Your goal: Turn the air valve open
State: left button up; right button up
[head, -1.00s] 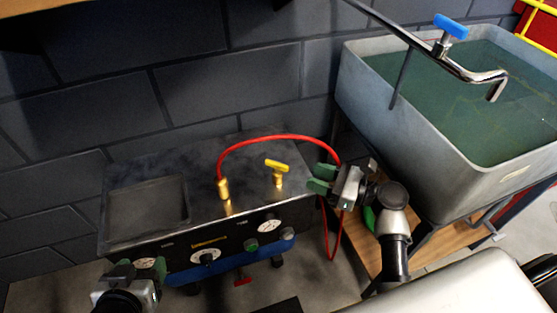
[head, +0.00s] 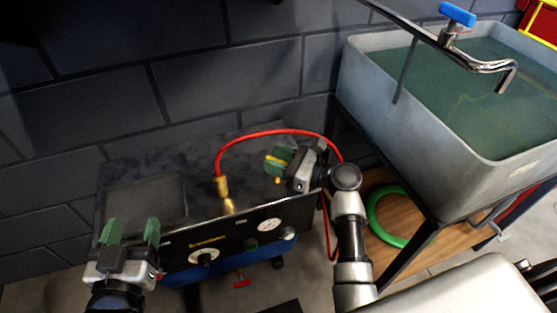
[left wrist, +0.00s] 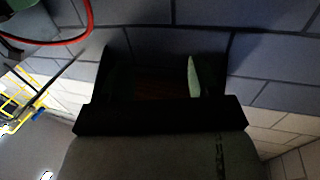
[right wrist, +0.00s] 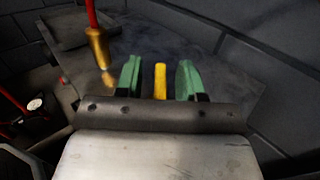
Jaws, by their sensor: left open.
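The air valve has a yellow handle (right wrist: 160,82); in the head view it is mostly hidden by my right gripper (head: 275,163). In the right wrist view the handle lies between the two green fingers of my right gripper (right wrist: 159,80), with a gap on both sides. That gripper is open around the handle and does not pinch it. My left gripper (head: 131,233) is open and empty at the front left of the dark metal bench unit (head: 215,235).
A red hose (head: 270,132) arches from a brass fitting (head: 222,187) beside the valve and passes behind my right arm. A grey water tub (head: 410,125) with a blue-handled tap (head: 457,14) stands at the right. A green ring (head: 376,222) lies on the wooden shelf below.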

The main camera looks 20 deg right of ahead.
jog(key=c, duration=0.3)
grip_shut()
pick_arm(q)
jog(key=shift+s+r, duration=0.3)
jog(key=shift+s, duration=0.25)
